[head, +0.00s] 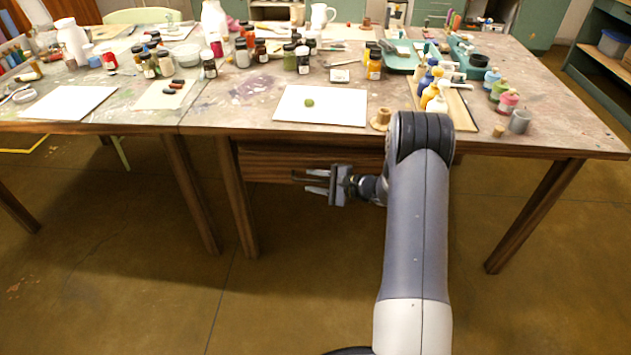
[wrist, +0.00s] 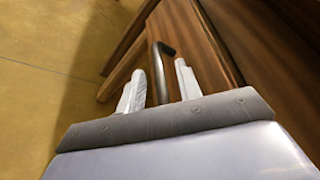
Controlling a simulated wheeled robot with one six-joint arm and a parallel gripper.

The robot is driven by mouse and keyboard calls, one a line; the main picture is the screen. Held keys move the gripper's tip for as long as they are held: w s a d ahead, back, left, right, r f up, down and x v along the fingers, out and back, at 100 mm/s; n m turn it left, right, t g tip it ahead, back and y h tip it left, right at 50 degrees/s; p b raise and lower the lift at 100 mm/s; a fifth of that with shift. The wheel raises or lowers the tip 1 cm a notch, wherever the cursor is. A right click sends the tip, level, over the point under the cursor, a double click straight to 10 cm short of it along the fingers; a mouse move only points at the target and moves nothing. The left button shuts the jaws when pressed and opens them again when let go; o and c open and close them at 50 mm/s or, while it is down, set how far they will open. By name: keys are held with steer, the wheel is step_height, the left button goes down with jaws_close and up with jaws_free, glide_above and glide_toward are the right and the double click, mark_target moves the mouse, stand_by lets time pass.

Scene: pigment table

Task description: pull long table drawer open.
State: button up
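The long table (head: 222,116) has a brown wooden drawer (head: 270,165) under its top, left of my arm. The drawer front also shows in the wrist view (wrist: 190,40). It sits close under the table edge and looks shut. My gripper (head: 305,181) is in front of the drawer, fingers pointing left in the head view. In the wrist view my gripper (wrist: 159,72) is open, with a dark curved bar handle (wrist: 160,75) between its fingers. Gaps show on both sides of the handle. The handle cannot be made out in the head view.
The tabletop holds several paint bottles, jars and a white sheet (head: 335,108) with a green lump. A wooden spool (head: 381,118) stands near the front edge. Table legs (head: 238,200) stand left of the drawer. The floor (head: 300,270) before the drawer is clear.

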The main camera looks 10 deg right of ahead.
jaws_close()
steer(key=shift+s, duration=0.1)
stand_by(0.4)
